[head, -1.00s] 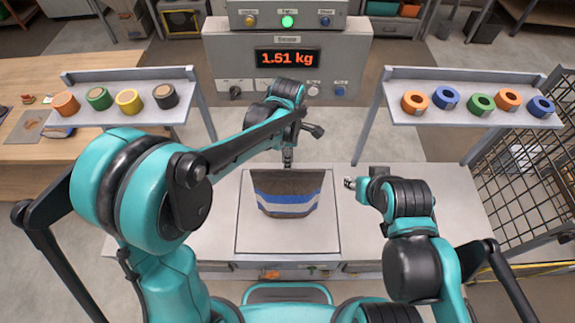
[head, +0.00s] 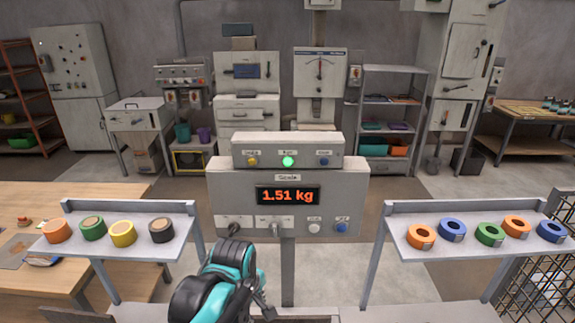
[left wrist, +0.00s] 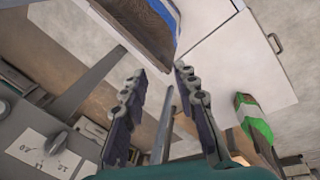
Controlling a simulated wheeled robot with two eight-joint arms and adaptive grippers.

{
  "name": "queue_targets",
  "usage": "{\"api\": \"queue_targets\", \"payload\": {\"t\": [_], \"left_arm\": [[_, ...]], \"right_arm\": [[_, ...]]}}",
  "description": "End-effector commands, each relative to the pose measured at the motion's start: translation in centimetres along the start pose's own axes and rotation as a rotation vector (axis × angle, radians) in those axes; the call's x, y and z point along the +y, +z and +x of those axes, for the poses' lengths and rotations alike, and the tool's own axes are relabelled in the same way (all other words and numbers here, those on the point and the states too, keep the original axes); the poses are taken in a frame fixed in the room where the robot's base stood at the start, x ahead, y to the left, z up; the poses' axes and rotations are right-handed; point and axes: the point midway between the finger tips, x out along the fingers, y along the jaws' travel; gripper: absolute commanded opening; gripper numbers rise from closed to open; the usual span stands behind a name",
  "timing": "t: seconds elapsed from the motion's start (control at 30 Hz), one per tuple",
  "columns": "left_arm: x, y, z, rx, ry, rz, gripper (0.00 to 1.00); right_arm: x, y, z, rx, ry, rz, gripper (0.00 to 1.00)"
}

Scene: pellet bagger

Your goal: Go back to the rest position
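My left gripper (head: 264,302) shows at the bottom of the head view, below the scale (head: 222,190), which reads 1.51 kg with its middle light green. In the left wrist view the left gripper (left wrist: 160,76) has its two fingers apart with nothing between them. The bag (left wrist: 138,28), dark brown with a blue and white band, lies beyond the fingertips at the top of that view, apart from them. In the head view the bag is mostly below the picture. My right gripper is in neither current view.
A left shelf (head: 187,249) holds several tape rolls; a right shelf (head: 412,252) holds several orange, blue and green rolls. A wooden table (head: 40,205) stands at left, a wire cage (head: 530,288) at right. A green and white thing (left wrist: 254,118) shows in the wrist view.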

Motion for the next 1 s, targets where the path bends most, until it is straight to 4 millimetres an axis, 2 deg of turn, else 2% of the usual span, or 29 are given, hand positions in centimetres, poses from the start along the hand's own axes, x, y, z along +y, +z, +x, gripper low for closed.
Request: {"api": "queue_targets", "payload": {"t": [0.03,0.2,0.4,0.6,1.0], "left_arm": [[-2.4,-0.5,1.3,0.024,0.035,0.096,0.29],[-8.2,-1.6,3.2,0.146,0.130,0.472,0.29],[-13.2,-2.1,6.0,0.304,0.157,0.822,0.29],[-14.9,-2.3,7.0,0.381,0.148,0.976,0.29],[-14.9,-2.3,6.9,0.386,0.147,0.990,0.29]], "right_arm": [[0.0,1.3,1.8,0.000,0.000,0.000,0.40],[0.0,3.4,4.7,0.000,0.000,0.000,0.40],[0.0,5.1,7.1,0.000,0.000,0.000,0.40],[0.0,5.6,7.8,0.000,0.000,0.000,0.40],[0.0,5.5,7.7,0.000,0.000,0.000,0.40]]}}
